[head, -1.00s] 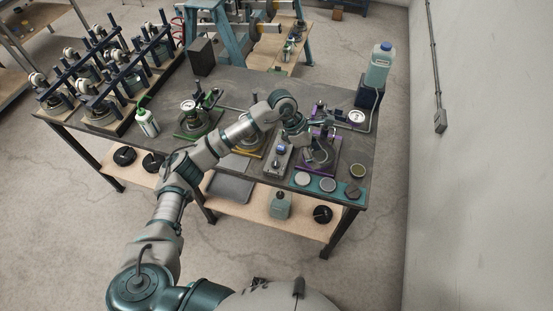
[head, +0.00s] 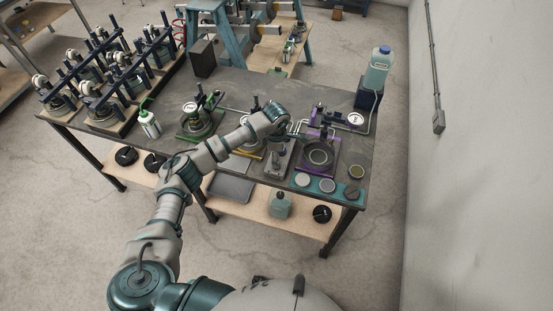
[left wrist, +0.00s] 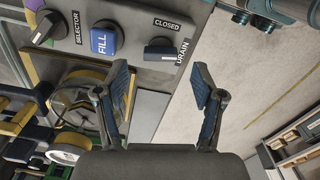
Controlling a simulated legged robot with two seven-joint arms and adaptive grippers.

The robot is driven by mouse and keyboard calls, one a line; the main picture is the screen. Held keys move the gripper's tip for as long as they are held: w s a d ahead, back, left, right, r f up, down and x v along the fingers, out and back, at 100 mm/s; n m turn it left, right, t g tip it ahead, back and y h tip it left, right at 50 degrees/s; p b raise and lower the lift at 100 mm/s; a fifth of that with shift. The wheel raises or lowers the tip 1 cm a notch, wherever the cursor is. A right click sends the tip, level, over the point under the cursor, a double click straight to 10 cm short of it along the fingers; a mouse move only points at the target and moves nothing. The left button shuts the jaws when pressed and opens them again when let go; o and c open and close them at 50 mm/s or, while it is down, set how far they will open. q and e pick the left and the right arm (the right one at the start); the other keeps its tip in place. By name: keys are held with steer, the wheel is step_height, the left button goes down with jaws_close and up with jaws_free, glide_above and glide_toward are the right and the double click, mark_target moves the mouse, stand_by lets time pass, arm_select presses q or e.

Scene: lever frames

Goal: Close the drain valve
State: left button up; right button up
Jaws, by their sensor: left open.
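The drain valve is a dark knob with a bar handle (left wrist: 160,52), on a grey control panel (left wrist: 135,25) at the top of the left wrist view. Its bar lies crosswise in the picture, next to the words DRAIN and CLOSED; I cannot tell its exact setting. In the head view the panel (head: 278,160) stands on the bench between the yellow and purple stations. My left gripper (left wrist: 162,82) is open and empty, its fingers spread below the knob in the left wrist view and apart from it. In the head view the gripper (head: 297,131) is partly hidden by the wrist. My right gripper is out of view.
A blue FILL button (left wrist: 103,40) and a selector knob (left wrist: 48,27) sit beside the drain knob. The purple station (head: 320,155) with a round dish is to the panel's right, and a green station (head: 200,122) is to its left. A jug (head: 379,66) stands at the back right.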

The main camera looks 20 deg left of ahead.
arm_select(q)
steer(key=shift+a+f, duration=0.1)
steer(key=shift+f, duration=1.8)
steer(key=c, duration=1.1)
steer(key=shift+c, duration=0.2)
